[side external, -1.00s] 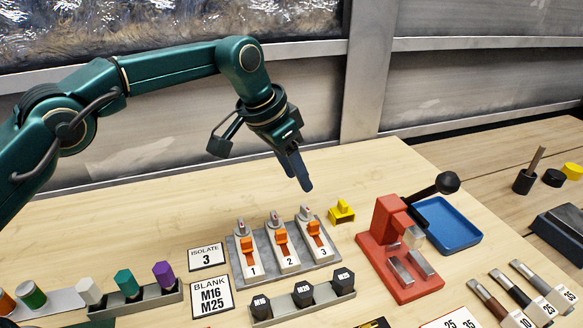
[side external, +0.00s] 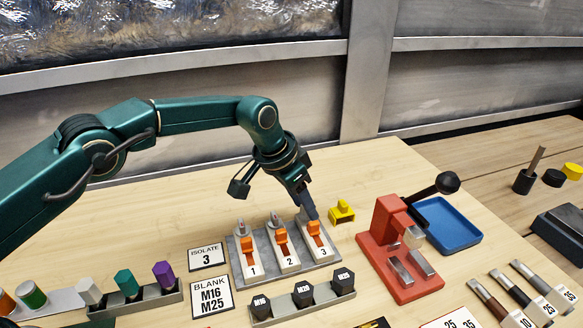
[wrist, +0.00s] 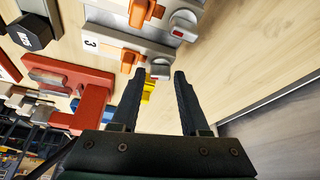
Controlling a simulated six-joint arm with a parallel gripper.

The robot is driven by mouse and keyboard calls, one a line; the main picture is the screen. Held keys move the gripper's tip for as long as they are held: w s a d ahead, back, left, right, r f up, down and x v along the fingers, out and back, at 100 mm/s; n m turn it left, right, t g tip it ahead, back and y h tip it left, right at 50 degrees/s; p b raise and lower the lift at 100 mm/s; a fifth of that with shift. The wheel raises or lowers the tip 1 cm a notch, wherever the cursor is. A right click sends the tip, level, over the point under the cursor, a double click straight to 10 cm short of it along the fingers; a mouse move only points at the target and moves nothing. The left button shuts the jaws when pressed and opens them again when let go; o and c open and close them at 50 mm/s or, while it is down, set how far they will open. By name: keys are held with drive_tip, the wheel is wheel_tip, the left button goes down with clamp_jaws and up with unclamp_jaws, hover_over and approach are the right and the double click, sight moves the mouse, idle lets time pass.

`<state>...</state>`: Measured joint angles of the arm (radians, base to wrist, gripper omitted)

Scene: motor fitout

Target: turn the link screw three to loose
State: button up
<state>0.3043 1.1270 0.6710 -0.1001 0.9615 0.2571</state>
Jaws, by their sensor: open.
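Link screw three (wrist: 160,71) is a grey knob with a red mark at the far end of the unit labelled 3. In the wrist view it shows between my two fingertips, slightly ahead of them; I cannot tell whether they touch it. My gripper (side external: 312,213) is open and points down over the far end of unit 3, hiding the screw in the side view. The orange link (side external: 314,228) of unit 3 sits on its pale block. The grey base (side external: 240,263) carries units 1, 2 and 3. A card reading ISOLATE 3 (side external: 206,257) lies to the left.
Screw two (side external: 274,218) stands close left of my gripper. A yellow part (side external: 342,211) sits just right of it. A red press (side external: 384,237) with a black-knobbed lever and a blue tray (side external: 446,225) stand further right. The table behind the units is clear.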

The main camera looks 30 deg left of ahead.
drive_tip(key=shift+c, duration=0.3)
clamp_jaws()
drive_tip(key=shift+n, duration=0.3)
drive_tip(key=shift+d+n+t+y, duration=0.15)
drive_tip(key=shift+n+y, duration=0.3)
drive_tip(key=shift+n, duration=0.6)
drive_tip(key=shift+d+n+t+y, duration=0.15)
drive_tip(key=shift+n+y, duration=0.3)
drive_tip(key=shift+n, duration=0.6)
drive_tip(key=shift+a, duration=0.1)
drive_tip(key=shift+s+n, duration=0.15)
drive_tip(key=shift+n, duration=0.45)
